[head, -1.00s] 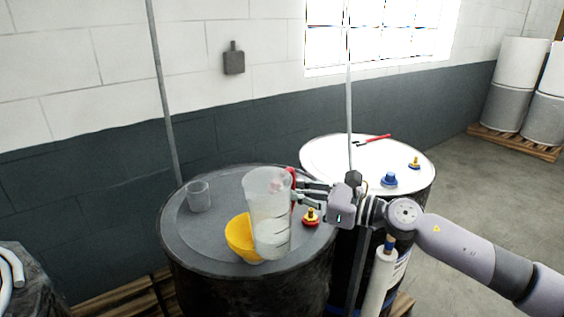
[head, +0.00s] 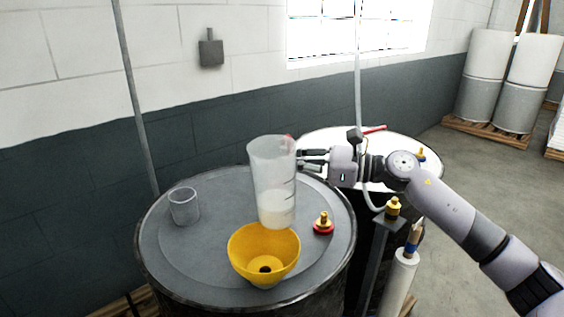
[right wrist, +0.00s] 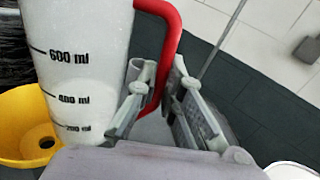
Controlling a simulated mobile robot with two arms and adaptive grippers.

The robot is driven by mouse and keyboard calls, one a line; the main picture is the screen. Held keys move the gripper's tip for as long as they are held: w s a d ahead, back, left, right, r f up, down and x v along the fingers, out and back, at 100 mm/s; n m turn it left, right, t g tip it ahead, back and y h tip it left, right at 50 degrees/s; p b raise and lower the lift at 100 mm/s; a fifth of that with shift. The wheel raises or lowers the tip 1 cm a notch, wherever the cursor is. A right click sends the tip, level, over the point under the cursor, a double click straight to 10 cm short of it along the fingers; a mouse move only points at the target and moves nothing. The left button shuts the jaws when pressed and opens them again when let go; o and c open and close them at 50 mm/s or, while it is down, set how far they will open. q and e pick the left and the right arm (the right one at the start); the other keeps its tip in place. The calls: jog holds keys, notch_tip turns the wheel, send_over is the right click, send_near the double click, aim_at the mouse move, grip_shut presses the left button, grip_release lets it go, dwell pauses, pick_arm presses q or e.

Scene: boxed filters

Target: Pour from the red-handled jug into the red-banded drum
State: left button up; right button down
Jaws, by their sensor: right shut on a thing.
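The clear jug (head: 270,170) holds whitish liquid in its lower part and looks nearly upright. My right gripper (head: 303,160) is shut on its red handle, which shows clearly in the right wrist view (right wrist: 172,45). The jug is held over the near dark drum (head: 205,262), its base overlapping the back rim of a yellow funnel (head: 264,248) in the picture. The funnel stands on the drum's grey top with a dark hole at its bottom. A brass cap with a red ring (head: 323,224) lies right of it. No red band shows on the drum's side. My left gripper is out of view.
A small clear cup (head: 184,206) stands on the drum's left side. A white-topped drum (head: 322,143) with a red tool (head: 373,129) is behind my right arm. A grey pole (head: 135,95) rises behind the near drum. A post with a brass fitting (head: 393,208) stands below my arm.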

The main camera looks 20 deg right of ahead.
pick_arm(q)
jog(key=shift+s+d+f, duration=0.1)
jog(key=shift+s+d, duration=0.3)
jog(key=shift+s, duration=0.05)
pick_arm(e)
jog(key=shift+s+d+r+n, duration=0.2)
jog(key=shift+d+r+n, duration=0.15)
jog(key=shift+r+n, duration=0.25)
jog(key=shift+r, duration=0.1)
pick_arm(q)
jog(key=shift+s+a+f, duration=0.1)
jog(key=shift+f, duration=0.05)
pick_arm(e)
jog(key=shift+w+d+r, duration=0.1)
jog(key=shift+r, duration=0.1)
pick_arm(q)
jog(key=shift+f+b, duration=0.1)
jog(key=shift+b, duration=0.25)
pick_arm(e)
jog(key=shift+r+n, duration=0.2)
jog(key=shift+n, duration=0.2)
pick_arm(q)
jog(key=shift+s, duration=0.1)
